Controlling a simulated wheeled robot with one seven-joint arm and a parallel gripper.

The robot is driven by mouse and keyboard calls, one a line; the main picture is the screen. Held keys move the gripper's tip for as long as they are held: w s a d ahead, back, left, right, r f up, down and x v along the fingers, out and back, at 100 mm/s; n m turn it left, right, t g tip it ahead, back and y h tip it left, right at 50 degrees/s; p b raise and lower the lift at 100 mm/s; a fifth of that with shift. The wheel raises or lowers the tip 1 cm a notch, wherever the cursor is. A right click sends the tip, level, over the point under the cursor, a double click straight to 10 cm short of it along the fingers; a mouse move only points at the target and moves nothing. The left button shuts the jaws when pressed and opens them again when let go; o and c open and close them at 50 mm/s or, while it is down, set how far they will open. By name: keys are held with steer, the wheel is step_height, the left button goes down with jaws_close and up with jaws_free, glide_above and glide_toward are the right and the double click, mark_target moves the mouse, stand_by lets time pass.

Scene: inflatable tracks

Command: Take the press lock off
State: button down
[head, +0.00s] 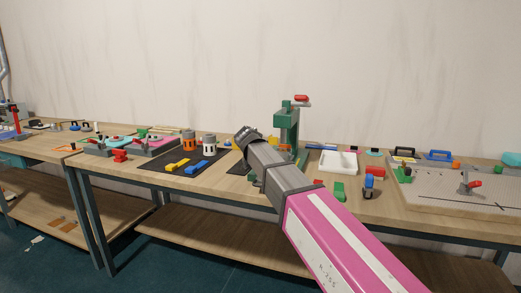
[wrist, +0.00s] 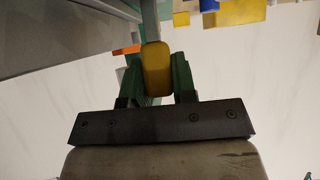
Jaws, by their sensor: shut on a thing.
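The green press (head: 288,122) stands on the middle table, with a red piece (head: 301,98) at its top. My arm crosses in front of its lower part and hides it. In the wrist view, my gripper (wrist: 157,72) has its two dark green fingers shut on a yellow rounded piece (wrist: 157,62). It looks like the press lock, but I cannot be sure. A grey-green upright bar (wrist: 150,18) runs directly above the yellow piece; I cannot tell whether they touch. In the head view, the fingertips and the yellow piece are hidden.
An orange piece (wrist: 127,49) is close to the left finger. A white tray (head: 338,162) stands right of the press. A dark mat (head: 165,172) with yellow and blue blocks lies to the left. A grey board (head: 440,190) with handles and a red lever is at the right.

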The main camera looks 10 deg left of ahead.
steer(key=shift+s+f+t, duration=0.25)
steer(key=shift+s+t, duration=0.55)
steer(key=shift+t, duration=0.5)
steer(key=c, duration=0.9)
jaws_free()
steer(key=shift+s, duration=0.1)
steer(key=v, duration=1)
steer(key=shift+s+a, duration=0.2)
steer(key=shift+s, duration=0.2)
steer(key=shift+s, duration=0.1)
